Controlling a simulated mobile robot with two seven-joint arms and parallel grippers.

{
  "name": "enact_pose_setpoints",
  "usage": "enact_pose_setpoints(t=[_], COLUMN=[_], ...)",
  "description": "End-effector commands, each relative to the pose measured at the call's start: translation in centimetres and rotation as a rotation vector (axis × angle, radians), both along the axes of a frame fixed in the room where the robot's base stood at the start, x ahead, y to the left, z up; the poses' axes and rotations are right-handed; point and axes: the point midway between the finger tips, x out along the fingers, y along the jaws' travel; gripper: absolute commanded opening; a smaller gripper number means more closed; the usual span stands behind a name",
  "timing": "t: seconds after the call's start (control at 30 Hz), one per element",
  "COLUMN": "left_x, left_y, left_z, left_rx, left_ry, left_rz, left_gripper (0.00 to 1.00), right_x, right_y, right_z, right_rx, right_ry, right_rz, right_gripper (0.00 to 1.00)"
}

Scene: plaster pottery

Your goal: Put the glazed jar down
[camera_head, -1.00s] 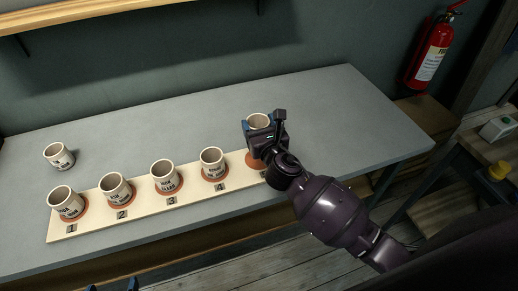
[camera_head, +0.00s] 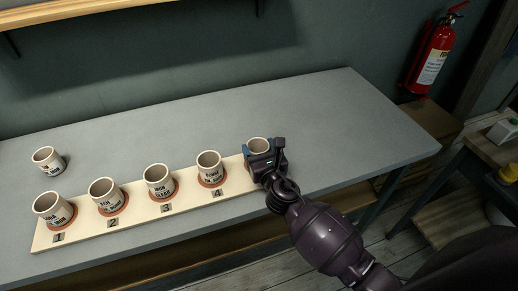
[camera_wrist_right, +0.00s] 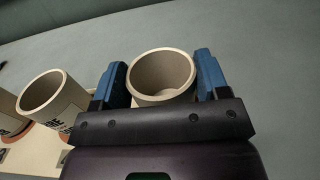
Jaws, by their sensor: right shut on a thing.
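The glazed jar (camera_head: 259,144), a cream cup-shaped vessel, is upright between the blue-padded fingers of my right gripper (camera_head: 260,157). The gripper is shut on it at the right end of the cream numbered board (camera_head: 140,212). In the right wrist view the jar's open mouth (camera_wrist_right: 162,75) shows between both fingers (camera_wrist_right: 161,82). Its base and the spot under it are hidden by the gripper, so I cannot tell whether it touches the board. Similar jars stand on reddish discs at number 1 (camera_head: 54,209), 2 (camera_head: 107,195), 3 (camera_head: 160,181) and 4 (camera_head: 210,166). My left gripper is out of view.
Another cream jar (camera_head: 48,160) stands alone on the grey table (camera_head: 330,130), behind the board's left end. The table behind and right of my right gripper is clear. A wall shelf (camera_head: 80,18) hangs above; a fire extinguisher (camera_head: 433,58) is at the right.

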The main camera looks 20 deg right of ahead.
Motion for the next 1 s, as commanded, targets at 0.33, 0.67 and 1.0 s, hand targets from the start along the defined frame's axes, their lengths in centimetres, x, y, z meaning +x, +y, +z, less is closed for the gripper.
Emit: enact_pose_setpoints(t=[0.33,0.67,1.0], left_x=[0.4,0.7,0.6], left_y=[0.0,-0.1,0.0], left_z=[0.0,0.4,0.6], left_rx=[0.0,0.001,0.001], left_ry=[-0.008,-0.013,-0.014], left_rz=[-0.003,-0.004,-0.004], left_gripper=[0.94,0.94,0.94], right_x=[0.0,0.0,-4.7], right_y=[0.0,0.0,-0.2], right_z=[-0.3,0.0,-0.1], right_rx=[0.0,0.0,0.0], right_ry=[0.0,-0.001,0.002], right_rz=[0.0,0.0,0.001], right_gripper=[0.94,0.94,0.94])
